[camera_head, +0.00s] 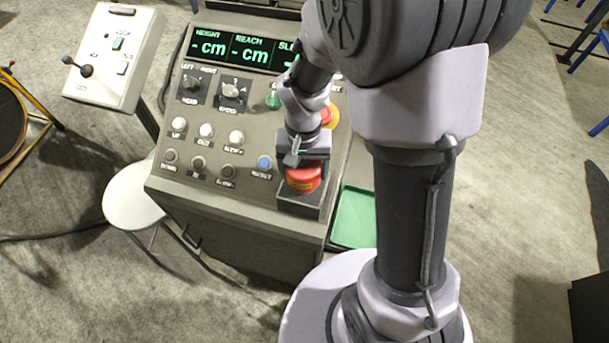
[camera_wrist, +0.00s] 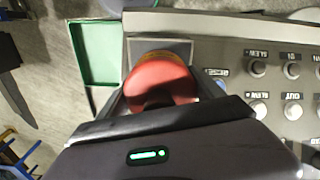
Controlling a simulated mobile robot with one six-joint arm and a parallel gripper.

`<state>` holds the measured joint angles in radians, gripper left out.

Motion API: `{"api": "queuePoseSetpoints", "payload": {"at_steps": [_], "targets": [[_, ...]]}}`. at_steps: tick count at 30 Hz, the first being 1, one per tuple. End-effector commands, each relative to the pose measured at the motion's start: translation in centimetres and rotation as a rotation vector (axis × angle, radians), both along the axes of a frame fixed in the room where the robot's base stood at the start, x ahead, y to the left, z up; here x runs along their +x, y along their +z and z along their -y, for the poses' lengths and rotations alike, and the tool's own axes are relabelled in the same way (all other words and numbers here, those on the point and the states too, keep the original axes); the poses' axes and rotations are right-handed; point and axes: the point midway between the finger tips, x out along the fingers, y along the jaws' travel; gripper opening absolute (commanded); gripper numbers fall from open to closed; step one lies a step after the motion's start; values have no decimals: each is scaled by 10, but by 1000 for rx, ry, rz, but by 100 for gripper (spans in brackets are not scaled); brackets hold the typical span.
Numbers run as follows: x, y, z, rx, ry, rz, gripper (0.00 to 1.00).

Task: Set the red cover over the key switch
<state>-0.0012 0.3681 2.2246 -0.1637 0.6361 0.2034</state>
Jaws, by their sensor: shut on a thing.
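My gripper (camera_head: 303,160) is shut on the red cover (camera_head: 303,182), a rounded red cap with a yellowish label, at the console's front right corner. The cover is in or just above a dark square holder (camera_head: 292,203); I cannot tell if it touches. In the wrist view the red cover (camera_wrist: 162,82) sits between the fingers, with a grey square plate (camera_wrist: 178,45) behind it.
The sloped console (camera_head: 215,140) carries several white and dark buttons, a blue button (camera_head: 264,162) and a green knob (camera_head: 273,100). A red and yellow stop button (camera_head: 329,117) is partly hidden behind my arm. A green tray (camera_head: 354,220) lies right of the console.

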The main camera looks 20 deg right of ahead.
Motion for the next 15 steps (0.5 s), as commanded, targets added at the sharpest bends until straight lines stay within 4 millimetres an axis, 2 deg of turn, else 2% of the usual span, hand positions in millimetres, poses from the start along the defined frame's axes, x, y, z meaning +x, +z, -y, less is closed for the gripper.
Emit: {"api": "queuePoseSetpoints", "payload": {"at_steps": [4, 14, 15], "targets": [[-1, -30, 0, 0, 0, -3, 30], [0, -34, 0, 0, 0, 1, 30], [0, -35, 0, 0, 0, 0, 79]]}}
